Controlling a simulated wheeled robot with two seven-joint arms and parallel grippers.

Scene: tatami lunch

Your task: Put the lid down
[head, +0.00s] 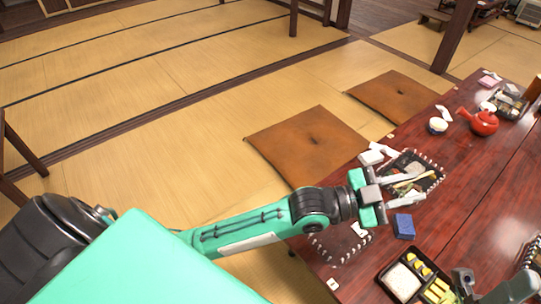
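A clear lid-like shape with a dotted rim (340,246) lies at the near left edge of the dark red table, partly behind my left forearm. My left gripper (408,174) is above the table with its two pale fingers spread apart. Nothing shows clearly between them. Beyond and partly behind the fingers is a black lunch box (432,180) with a dotted rim and food in it. I cannot tell whether a clear cover is on that box. Grey parts of my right gripper (490,288) show at the bottom right corner, cut off by the frame.
An open black lunch box (421,266) with rice and yellow food is at the bottom. A blue block (404,226) stands near my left gripper. A red teapot (483,122) and a white cup (437,126) are farther back. Brown cushions (308,145) lie on the tatami.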

